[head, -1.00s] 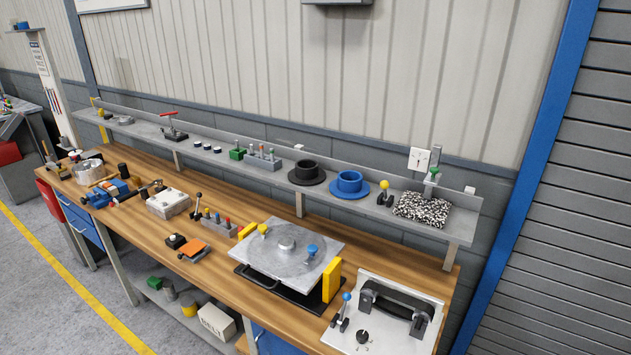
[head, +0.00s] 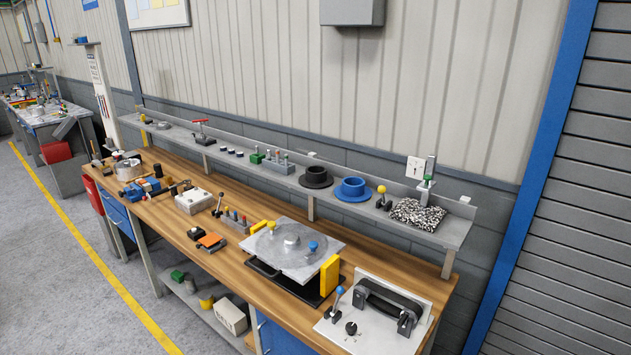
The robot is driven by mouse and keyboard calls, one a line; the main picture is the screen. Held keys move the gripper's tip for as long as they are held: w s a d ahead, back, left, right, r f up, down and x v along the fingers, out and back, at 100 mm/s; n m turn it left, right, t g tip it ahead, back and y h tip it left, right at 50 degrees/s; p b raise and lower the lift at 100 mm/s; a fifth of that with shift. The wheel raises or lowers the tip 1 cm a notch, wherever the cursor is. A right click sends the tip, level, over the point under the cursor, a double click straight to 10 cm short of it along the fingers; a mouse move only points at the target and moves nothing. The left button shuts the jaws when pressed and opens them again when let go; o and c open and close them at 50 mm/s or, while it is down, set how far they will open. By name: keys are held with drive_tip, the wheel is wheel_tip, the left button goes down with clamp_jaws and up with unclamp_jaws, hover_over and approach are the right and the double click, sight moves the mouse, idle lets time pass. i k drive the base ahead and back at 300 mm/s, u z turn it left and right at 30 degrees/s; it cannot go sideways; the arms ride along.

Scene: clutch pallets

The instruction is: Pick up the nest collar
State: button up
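Two flanged, hat-shaped rings stand side by side on the raised grey shelf behind the workbench. One is a black collar (head: 316,178) and the other, just to its right, is a blue collar (head: 353,190). Both are upright with their wide flanges down, apart from other things. I cannot tell from the picture which of them is the nest collar. My gripper and arm are not in view.
Below, the wooden bench (head: 200,228) carries a metal plate fixture (head: 292,262) and a white panel with a black handle (head: 385,325). Open floor (head: 60,290) lies at left.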

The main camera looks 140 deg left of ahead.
sight(317, 176)
drive_tip(key=u, duration=1.7)
drive_tip(key=i, duration=0.1)
drive_tip(key=u, duration=2.9)
